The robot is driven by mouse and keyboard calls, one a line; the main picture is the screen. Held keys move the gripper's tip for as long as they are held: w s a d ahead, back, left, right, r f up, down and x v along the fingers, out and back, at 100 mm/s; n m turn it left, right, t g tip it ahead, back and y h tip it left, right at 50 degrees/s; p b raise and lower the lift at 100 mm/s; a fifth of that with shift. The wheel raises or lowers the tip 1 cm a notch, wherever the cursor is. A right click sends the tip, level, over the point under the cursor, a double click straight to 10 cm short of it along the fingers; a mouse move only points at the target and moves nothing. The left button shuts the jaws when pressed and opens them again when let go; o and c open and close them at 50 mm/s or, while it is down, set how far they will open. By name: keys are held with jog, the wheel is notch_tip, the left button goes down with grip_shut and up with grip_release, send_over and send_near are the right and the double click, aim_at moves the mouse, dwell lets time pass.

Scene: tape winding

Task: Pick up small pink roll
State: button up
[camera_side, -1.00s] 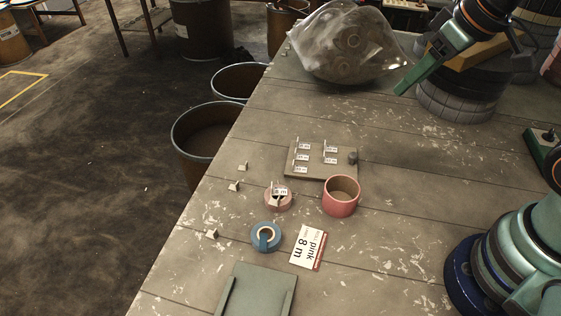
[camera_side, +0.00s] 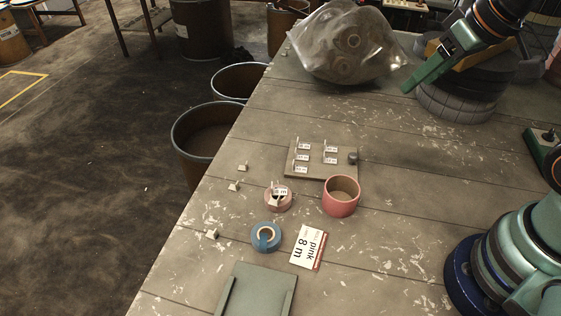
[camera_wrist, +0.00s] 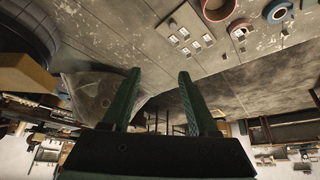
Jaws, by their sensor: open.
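The small pink roll (camera_side: 268,200), with a white tag across its centre, lies flat on the table in the side view. It also shows at the top right of the wrist view (camera_wrist: 234,31). A larger, taller pink roll (camera_side: 341,208) stands to its right. A card (camera_side: 308,247) reading "pink 8 m" lies nearby. My gripper (camera_side: 405,90) is at the upper right of the side view, far from the rolls. In the wrist view its two fingers (camera_wrist: 158,72) are spread with nothing between them.
A blue roll (camera_side: 257,243) lies in front of the small pink roll, and a board with tags (camera_side: 316,173) lies behind it. A clear bag (camera_side: 345,45), stacked dark rolls (camera_side: 455,105) and a green tray (camera_side: 258,292) also occupy the table. Small clips lie near the left edge.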

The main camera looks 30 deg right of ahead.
jog(key=o, duration=0.6)
jog(key=shift+o, duration=0.2)
jog(key=m+g, duration=0.6)
jog(key=m, duration=0.9)
send_over(277, 194)
notch_tip(277, 194, down, 12)
jog(key=f, duration=0.1)
notch_tip(277, 194, down, 11)
jog(key=shift+f, duration=0.1)
